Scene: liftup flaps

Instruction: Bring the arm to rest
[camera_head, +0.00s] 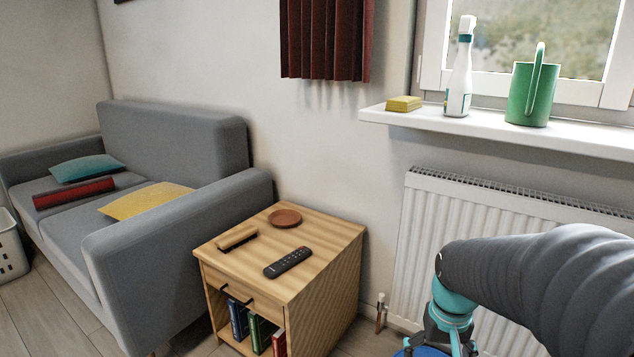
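My arm, a grey sleeved link with teal joints, enters from the right edge and bends down in front of the radiator. My gripper (446,341) is at the bottom edge of the view and is partly cut off. Its fingertips do not show clearly, so I cannot tell whether it is open or shut. A blue rounded shape (421,352) shows at the bottom edge by the gripper. I cannot tell whether it is held.
A wooden side table (335,262) holds a remote (287,262), a brush (237,239) and a brown saucer (285,218). A grey sofa (190,140) stands left. The windowsill (400,118) carries a sponge (404,104), a spray bottle (459,80) and a green watering can (531,95) above the radiator (440,215).

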